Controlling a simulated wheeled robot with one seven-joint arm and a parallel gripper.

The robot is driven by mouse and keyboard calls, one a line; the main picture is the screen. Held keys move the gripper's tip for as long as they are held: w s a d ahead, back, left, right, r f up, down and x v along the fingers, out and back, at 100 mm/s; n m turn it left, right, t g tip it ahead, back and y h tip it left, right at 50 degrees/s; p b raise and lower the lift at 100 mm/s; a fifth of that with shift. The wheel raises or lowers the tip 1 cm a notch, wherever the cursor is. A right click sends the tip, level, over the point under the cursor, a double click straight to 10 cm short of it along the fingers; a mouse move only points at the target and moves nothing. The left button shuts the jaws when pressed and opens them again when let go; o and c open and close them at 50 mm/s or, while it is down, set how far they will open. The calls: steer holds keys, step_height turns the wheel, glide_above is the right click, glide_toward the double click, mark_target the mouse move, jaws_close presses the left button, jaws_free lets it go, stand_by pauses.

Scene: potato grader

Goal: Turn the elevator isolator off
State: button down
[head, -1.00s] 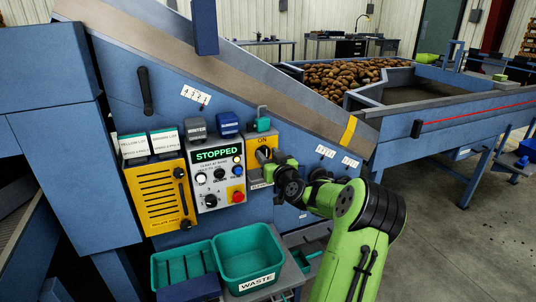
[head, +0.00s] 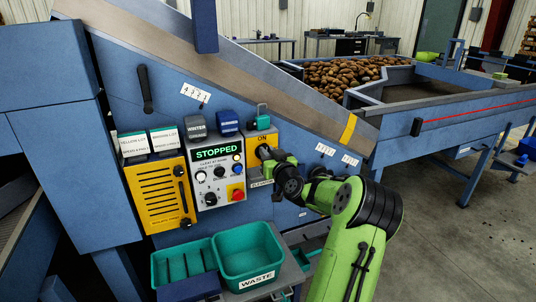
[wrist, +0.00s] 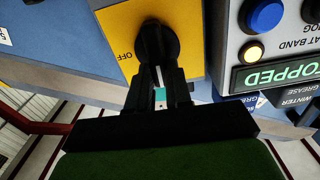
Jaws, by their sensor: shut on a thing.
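The elevator isolator is a yellow plate (head: 262,139) with ON at its top, on the blue machine side. In the wrist view, which is upside down, the plate (wrist: 122,20) shows OFF at its left. Its black rotary knob (wrist: 157,38) has a pale mark pointing down the picture, toward the plate's ON end. My gripper (wrist: 158,74) is shut on the knob, a finger at each side. In the head view my gripper (head: 264,155) covers much of the plate and knob.
Left of the isolator is a grey control panel (head: 203,172) with a STOPPED display, knobs and a red button. A teal padlock (head: 263,122) is just above. Teal trays, one a WASTE bin (head: 247,254), stand below. Potatoes (head: 350,74) lie behind.

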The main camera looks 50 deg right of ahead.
steer(key=shift+s+d+f+m+p, duration=0.25)
steer(key=shift+m+p, duration=0.55)
steer(key=shift+m, duration=2.1)
steer(key=shift+s+d+f+m+p, duration=0.2)
steer(key=shift+m+p, duration=0.6)
steer(key=shift+m, duration=2.1)
steer(key=shift+d+f+m+p, duration=0.35)
steer(key=shift+m+p, duration=0.45)
steer(key=shift+m, duration=2.1)
steer(key=shift+a+f, duration=0.1)
steer(key=c, duration=1)
jaws_free()
steer(key=shift+c, duration=0.2)
